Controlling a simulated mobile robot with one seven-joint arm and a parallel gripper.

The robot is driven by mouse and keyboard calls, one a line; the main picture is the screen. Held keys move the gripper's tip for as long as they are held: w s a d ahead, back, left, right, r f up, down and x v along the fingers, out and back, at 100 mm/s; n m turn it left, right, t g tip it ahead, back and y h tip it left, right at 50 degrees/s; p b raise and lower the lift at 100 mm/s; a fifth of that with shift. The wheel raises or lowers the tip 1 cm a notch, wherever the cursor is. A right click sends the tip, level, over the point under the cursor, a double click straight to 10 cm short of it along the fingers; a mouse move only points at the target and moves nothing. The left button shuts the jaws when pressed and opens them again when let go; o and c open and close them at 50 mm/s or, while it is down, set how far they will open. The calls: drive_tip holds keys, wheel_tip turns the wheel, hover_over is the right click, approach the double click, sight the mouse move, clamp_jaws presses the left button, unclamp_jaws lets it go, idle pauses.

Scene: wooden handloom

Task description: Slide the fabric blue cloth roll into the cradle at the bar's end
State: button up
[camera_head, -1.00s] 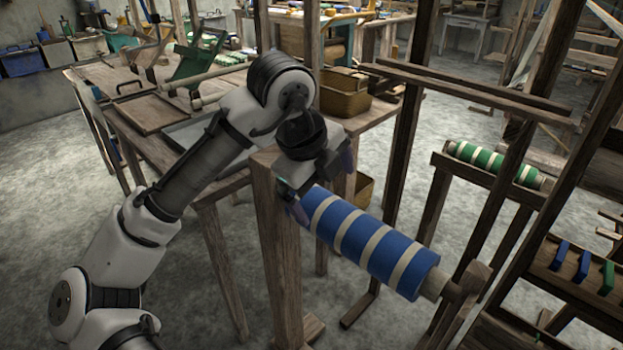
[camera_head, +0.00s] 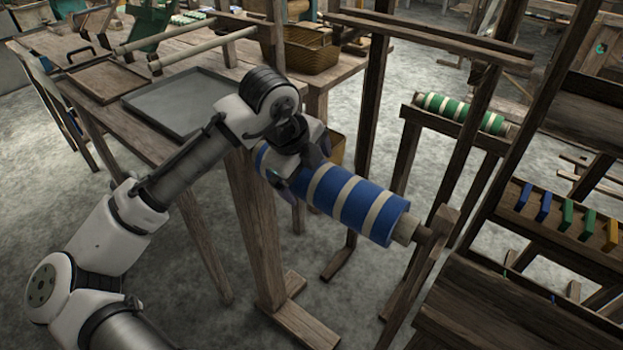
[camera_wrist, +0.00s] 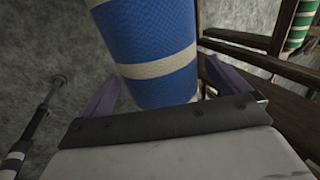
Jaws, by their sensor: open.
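The blue cloth roll with cream bands (camera_head: 352,205) lies on a bar between two wooden posts. Its right end is near the bar's wooden end support (camera_head: 436,228), with a short pale stub of core (camera_head: 405,231) showing between them. My gripper (camera_head: 298,190) is at the left part of the roll, partly hiding it. In the wrist view the roll (camera_wrist: 155,45) runs between my two purple fingers, one on each side, and my gripper (camera_wrist: 155,90) is open around it. Whether the fingers touch the cloth I cannot tell.
A green striped roll (camera_head: 462,112) rests on a wooden stand behind. A grey tray (camera_head: 185,105) lies on the table to the left. A rack with small coloured blocks (camera_head: 545,215) stands at the right. Upright posts stand close around the roll.

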drive_tip(key=shift+x, duration=1.9)
drive_tip(key=c, duration=1.9)
drive_tip(key=shift+d, duration=0.15)
